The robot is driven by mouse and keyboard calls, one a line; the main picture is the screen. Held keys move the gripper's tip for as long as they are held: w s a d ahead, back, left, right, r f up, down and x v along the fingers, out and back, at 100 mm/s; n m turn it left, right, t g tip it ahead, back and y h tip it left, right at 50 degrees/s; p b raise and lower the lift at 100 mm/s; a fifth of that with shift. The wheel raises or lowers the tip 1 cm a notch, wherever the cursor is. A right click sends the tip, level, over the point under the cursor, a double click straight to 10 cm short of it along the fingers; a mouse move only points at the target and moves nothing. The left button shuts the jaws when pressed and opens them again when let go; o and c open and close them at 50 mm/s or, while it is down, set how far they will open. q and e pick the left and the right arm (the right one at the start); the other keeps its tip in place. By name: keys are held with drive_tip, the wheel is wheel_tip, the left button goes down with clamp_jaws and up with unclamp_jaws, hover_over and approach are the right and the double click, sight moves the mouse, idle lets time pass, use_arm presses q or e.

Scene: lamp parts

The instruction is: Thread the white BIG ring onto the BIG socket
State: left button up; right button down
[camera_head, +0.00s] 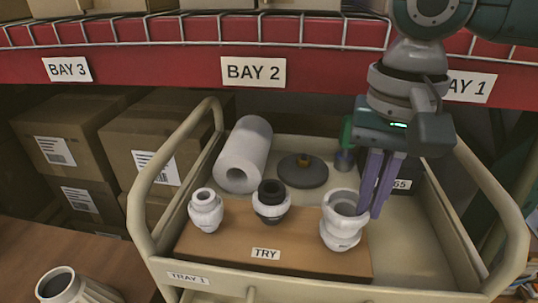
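The largest white socket (345,203) stands upright at the right end of the wooden TRY board. A wider white ring-like band (341,236) shows around its lower part; similar whites make it hard to tell how it is seated. My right gripper (371,212) points down, with its two purple fingers close together and their tips at the right side of this socket. I cannot tell whether they touch it or grip its edge. A black socket (271,189) with a white ring (271,211) and a small white socket (205,208) stand further left. My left gripper is not in view.
The board (230,246) lies in a beige railed tray (430,256). Behind it are a white roll (245,155), a dark round base (303,170) and a dark box marked 65 (402,184). A ribbed white piece (75,288) stands lower left. A red shelf (160,67) crosses above.

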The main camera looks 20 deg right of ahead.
drive_tip(key=shift+d+f, duration=0.1)
drive_tip(key=shift+f, duration=0.15)
idle(0.6)
drive_tip(key=shift+p, duration=0.3)
drive_tip(key=shift+s+m+p, duration=0.2)
drive_tip(key=shift+m+p, duration=0.9)
drive_tip(key=shift+p, duration=0.35)
drive_tip(key=shift+s+a+m+p, duration=0.15)
drive_tip(key=shift+a+m+p, duration=0.15)
drive_tip(key=shift+m+p, duration=0.75)
drive_tip(key=shift+s+a+m+p, duration=0.1)
drive_tip(key=shift+a+m+p, duration=0.2)
drive_tip(key=shift+m+p, duration=0.75)
drive_tip(key=shift+a+f+p, duration=0.1)
drive_tip(key=shift+a+p, duration=0.05)
drive_tip(key=shift+p, duration=0.45)
drive_tip(key=shift+m, duration=0.3)
